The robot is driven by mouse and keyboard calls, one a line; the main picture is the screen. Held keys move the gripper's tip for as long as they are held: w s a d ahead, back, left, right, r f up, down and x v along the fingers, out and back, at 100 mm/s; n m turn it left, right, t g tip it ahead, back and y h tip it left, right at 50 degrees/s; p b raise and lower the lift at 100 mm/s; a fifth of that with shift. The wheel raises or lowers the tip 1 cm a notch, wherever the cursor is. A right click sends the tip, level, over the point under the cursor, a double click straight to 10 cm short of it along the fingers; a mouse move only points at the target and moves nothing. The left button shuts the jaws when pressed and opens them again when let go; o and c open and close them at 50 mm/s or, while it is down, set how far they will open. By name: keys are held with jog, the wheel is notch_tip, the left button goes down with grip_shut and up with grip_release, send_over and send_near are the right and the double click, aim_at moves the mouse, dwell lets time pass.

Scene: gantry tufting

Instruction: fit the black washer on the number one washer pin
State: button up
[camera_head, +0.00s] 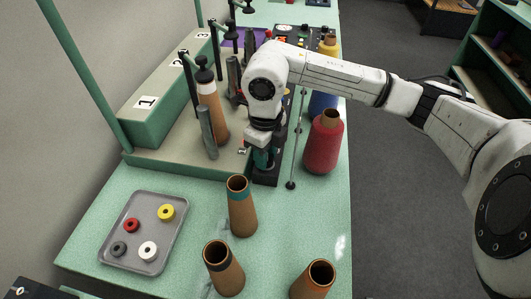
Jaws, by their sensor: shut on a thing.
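A dark grey or black washer (119,249) lies at the lower left of the grey tray (141,232). The number one plate (147,102) is on the near end of the green stepped housing. I cannot tell which part is the number one washer pin; a grey post (208,134) and a brown cone with a white band (215,113) stand near that plate. My gripper (263,160) points down at the right edge of the raised bed, well away from the tray. It is shut on a small teal thing, mostly hidden by the fingers and wrist.
The tray also holds red (132,225), yellow (166,212) and white (148,251) washers. Brown cones (241,210) stand on the near table, with a red spool (323,146) and a thin rod (295,145) right of my gripper. Green table shows around the tray.

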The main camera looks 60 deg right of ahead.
jog(key=shift+f, duration=0.15)
jog(key=o, duration=1.1)
notch_tip(320, 180, up, 11)
jog(key=shift+f+b, duration=0.1)
jog(key=shift+b, duration=0.55)
